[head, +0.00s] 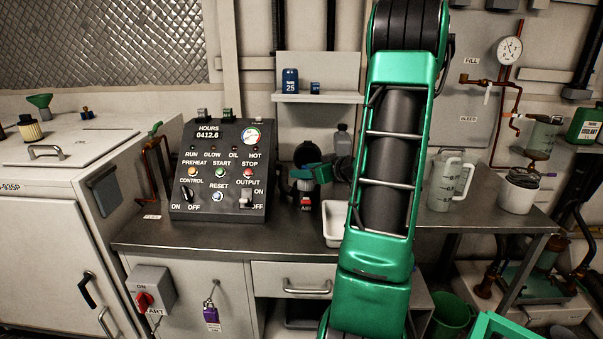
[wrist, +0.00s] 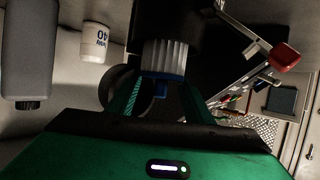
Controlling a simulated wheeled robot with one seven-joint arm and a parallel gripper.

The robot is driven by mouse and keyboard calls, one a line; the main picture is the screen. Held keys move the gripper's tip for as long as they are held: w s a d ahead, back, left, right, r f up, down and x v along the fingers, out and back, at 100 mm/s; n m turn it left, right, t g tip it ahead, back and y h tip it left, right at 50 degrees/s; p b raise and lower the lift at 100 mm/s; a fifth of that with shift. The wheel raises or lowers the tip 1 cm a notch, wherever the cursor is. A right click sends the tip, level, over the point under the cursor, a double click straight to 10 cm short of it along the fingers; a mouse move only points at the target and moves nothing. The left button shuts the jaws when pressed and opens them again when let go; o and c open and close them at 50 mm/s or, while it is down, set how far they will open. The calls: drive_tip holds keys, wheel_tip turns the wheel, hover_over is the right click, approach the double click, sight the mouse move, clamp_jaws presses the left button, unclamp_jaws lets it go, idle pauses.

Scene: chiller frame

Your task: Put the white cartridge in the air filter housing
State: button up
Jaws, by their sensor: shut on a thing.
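My gripper (head: 300,173) is over the bench, just right of the control box. In the wrist view its fingers (wrist: 160,92) are closed on the blue end of the white cartridge (wrist: 165,56), which has pale pleats. The cartridge's far end meets a dark cylindrical body, which looks like the air filter housing (wrist: 152,15); how deep it sits is hard to tell.
The control box (head: 217,170) stands close on the left. A white tray (head: 333,222) lies at the right, partly behind my arm. A grey bottle (wrist: 30,50) and a white canister (wrist: 98,42) are beside my gripper. A shelf (head: 318,97) hangs above.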

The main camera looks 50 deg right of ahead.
drive_tip(key=shift+s+f, duration=0.1)
drive_tip(key=shift+f, duration=0.4)
drive_tip(key=o, duration=1)
drive_tip(key=shift+s+a, duration=0.1)
drive_tip(key=shift+o, duration=0.2)
drive_tip(key=shift+r, duration=0.35)
drive_tip(key=d+r+v, duration=0.1)
drive_tip(key=v, duration=1)
drive_tip(key=shift+s+a, duration=0.2)
drive_tip(key=shift+a, duration=0.2)
drive_tip(key=shift+r, duration=0.1)
